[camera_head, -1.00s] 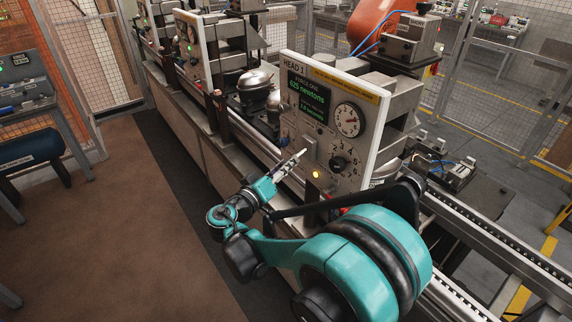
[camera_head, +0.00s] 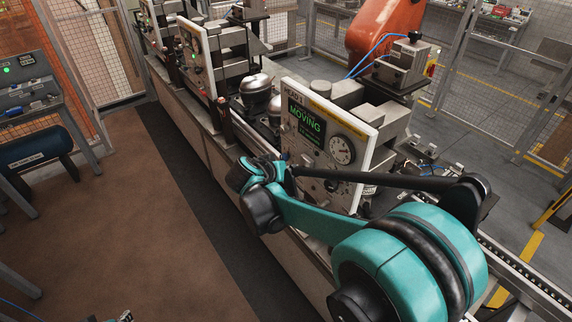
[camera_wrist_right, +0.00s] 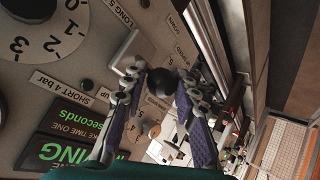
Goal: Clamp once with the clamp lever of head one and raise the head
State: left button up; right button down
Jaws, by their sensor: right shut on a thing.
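The head one panel (camera_head: 322,165) faces me; its screen (camera_head: 306,122) reads MOVING in green. Its round gauge (camera_head: 341,150) is below and right of the screen. My right wrist is in front of the panel's lower left and hides that part in the head view. In the right wrist view, my right gripper (camera_wrist_right: 160,90) has its two fingers on either side of a black ball knob (camera_wrist_right: 161,81) and is shut on it. Labels UP (camera_wrist_right: 82,99) and DOWN are near. A small grey tip, likely my left gripper (camera_head: 125,316), shows at the bottom edge; its jaws are unclear.
Compressors (camera_head: 256,93) stand on the line left of the panel. An orange robot arm (camera_head: 385,30) is behind head one. A rail (camera_head: 525,285) runs at the lower right. The brown floor (camera_head: 120,210) on the left is clear.

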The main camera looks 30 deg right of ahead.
jog(key=shift+d+r+y+p, duration=0.15)
jog(key=shift+r+y+p, duration=0.2)
jog(key=shift+y+p, duration=0.3)
jog(key=c, duration=1.4)
grip_release()
jog(key=shift+o, duration=0.9)
jog(key=shift+w, duration=0.15)
jog(key=v, duration=1.2)
jog(key=shift+w, duration=0.1)
